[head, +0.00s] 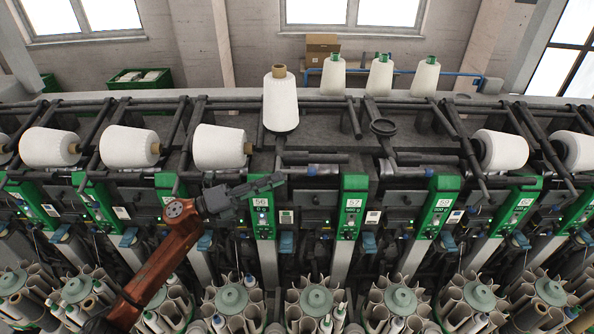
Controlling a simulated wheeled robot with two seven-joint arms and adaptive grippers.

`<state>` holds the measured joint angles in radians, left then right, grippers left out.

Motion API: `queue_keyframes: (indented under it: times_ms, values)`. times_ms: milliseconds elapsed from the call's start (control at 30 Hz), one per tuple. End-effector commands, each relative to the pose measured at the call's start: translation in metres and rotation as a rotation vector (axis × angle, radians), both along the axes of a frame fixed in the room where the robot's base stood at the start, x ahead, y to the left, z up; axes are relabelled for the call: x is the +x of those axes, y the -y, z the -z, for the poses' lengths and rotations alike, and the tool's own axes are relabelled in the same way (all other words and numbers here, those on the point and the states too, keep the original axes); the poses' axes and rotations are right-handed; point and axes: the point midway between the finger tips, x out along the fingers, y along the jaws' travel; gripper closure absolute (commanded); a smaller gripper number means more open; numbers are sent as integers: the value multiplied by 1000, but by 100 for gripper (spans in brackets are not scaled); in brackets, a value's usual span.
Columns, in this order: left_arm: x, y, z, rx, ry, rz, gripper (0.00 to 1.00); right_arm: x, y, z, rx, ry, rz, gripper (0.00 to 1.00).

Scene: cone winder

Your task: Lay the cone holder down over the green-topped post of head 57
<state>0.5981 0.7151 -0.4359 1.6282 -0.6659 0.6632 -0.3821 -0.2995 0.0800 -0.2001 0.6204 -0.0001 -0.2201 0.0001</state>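The green-topped post of head 57 (351,206) stands right of centre, marked 57. A white yarn cone (281,103) stands upright on a dark base, up and left of that post. An empty dark ring-shaped holder (383,127) sits behind and to the right of the post. I cannot tell for certain which holder belongs to head 57. My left gripper (272,184) points right, across the top of the post of head 56 (262,215), left of post 57 and below the upright cone. It appears empty; its finger opening is not clear. My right gripper is not in view.
Lying cones, such as this one (222,147), and dark bars line the machine on both sides. Three green-tipped cones (380,76) stand on the back ledge near a cardboard box (322,47). Round bobbin magazines (316,298) fill the front below.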

Motion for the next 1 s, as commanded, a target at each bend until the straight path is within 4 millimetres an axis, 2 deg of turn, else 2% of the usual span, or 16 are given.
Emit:
queue_keyframes:
  times_ms: [300,433,833,1000]
  values:
    - [15,46,-14,-4,-3,2,73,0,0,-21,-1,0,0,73]
    - [20,59,-17,-5,-1,1,73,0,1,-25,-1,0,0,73]
    - [22,65,-16,-3,-2,-1,74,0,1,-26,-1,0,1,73]
    - [22,65,-16,-4,-2,-1,86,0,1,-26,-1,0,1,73]
